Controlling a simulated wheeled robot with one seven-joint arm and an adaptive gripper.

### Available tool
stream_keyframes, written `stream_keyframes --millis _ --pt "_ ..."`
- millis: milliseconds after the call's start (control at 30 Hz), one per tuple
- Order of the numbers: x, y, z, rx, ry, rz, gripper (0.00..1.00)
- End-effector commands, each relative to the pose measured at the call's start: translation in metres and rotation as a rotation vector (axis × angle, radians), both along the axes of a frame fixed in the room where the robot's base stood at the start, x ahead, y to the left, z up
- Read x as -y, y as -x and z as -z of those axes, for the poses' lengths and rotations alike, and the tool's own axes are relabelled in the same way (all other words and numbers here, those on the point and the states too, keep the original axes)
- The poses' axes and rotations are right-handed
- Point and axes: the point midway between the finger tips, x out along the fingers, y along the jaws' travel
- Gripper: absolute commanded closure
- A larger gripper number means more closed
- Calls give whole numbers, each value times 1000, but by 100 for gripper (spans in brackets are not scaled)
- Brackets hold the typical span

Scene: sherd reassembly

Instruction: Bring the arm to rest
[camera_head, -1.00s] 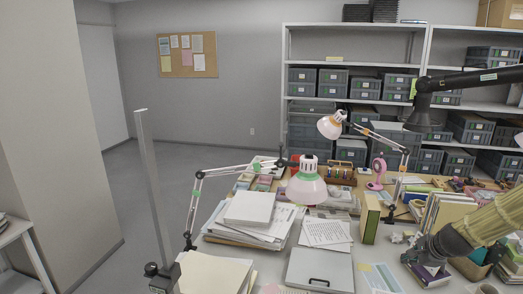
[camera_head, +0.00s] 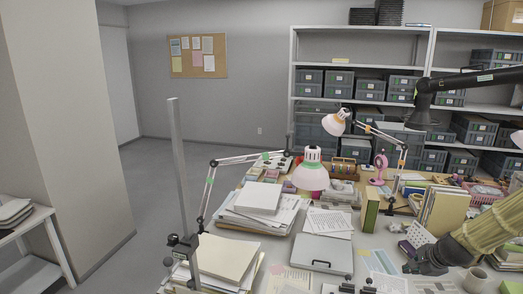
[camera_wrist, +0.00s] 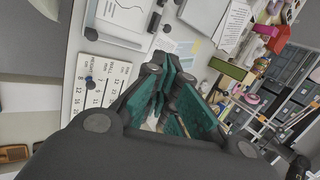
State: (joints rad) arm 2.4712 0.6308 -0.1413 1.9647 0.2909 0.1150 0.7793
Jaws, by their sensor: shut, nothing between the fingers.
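In the wrist view my gripper (camera_wrist: 172,78) has its green-padded fingers close together, with nothing held between them. It is above the desk, over papers and a white sheet with printed numbers (camera_wrist: 100,82). In the head view my arm, in a beige sleeve (camera_head: 488,228), comes in from the right edge. Its dark end (camera_head: 430,260) is low over the right front of the desk; the finger shapes there are too small to tell apart.
A pink-white lamp (camera_head: 312,172) and another lamp (camera_head: 336,122) stand on the desk. A dark jointed arm (camera_head: 422,110) hangs at upper right. Open floor (camera_head: 150,215) is at left.

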Motion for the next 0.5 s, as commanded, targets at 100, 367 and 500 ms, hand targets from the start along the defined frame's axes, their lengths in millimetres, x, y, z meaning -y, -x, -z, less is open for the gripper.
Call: stream_keyframes --millis 100,367,500 --pt "-8 11 23 -25 39 -43 100" --pt "-40 40 81 -92 146 -190 100" --pt "-68 69 131 -150 228 -326 100"
